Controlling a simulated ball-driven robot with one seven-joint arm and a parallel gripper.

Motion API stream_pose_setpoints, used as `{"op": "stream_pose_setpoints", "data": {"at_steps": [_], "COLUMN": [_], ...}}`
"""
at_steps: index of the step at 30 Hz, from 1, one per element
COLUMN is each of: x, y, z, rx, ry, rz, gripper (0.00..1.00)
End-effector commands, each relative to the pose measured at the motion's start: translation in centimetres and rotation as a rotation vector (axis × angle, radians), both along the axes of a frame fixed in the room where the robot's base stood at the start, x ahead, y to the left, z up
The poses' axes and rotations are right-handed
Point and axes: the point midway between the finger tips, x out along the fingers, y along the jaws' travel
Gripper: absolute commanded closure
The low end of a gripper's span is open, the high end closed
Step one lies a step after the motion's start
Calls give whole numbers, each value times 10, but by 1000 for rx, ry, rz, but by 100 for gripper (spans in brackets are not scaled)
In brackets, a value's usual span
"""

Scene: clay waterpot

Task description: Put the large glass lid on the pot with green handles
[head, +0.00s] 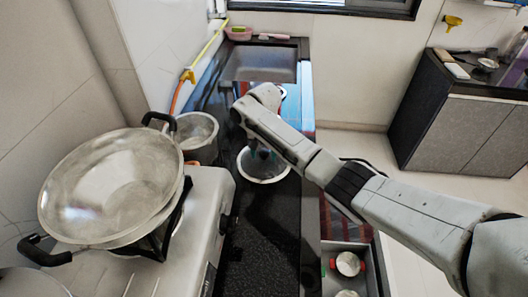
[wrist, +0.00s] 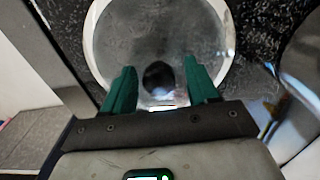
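A large round glass lid (head: 263,178) with a pale rim lies on the black counter. In the wrist view the lid (wrist: 125,30) fills the upper middle, with its dark round knob (wrist: 158,76) near the lower part. My gripper (head: 262,154) is over the lid, pointing down. In the wrist view its two green fingers (wrist: 160,88) are apart, one on each side of the knob, with gaps between. I cannot make out a pot with green handles; a steel pot (head: 196,132) stands behind the lid to the left, its handles not visible.
A wide steel wok (head: 110,185) with black handles sits on the stove (head: 205,215) at left. A sink (head: 262,65) is at the far end. An open drawer (head: 345,285) holds small items at lower right. The counter in front of the lid (head: 260,235) is clear.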

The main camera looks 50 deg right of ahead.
Motion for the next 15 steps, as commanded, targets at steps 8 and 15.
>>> {"op": "stream_pose_setpoints", "data": {"at_steps": [8,15], "x": [-1,0], "y": [-1,0], "z": [-4,20], "rx": [0,2], "ry": [1,-2], "rz": [-1,-1], "gripper": [40,40]}}
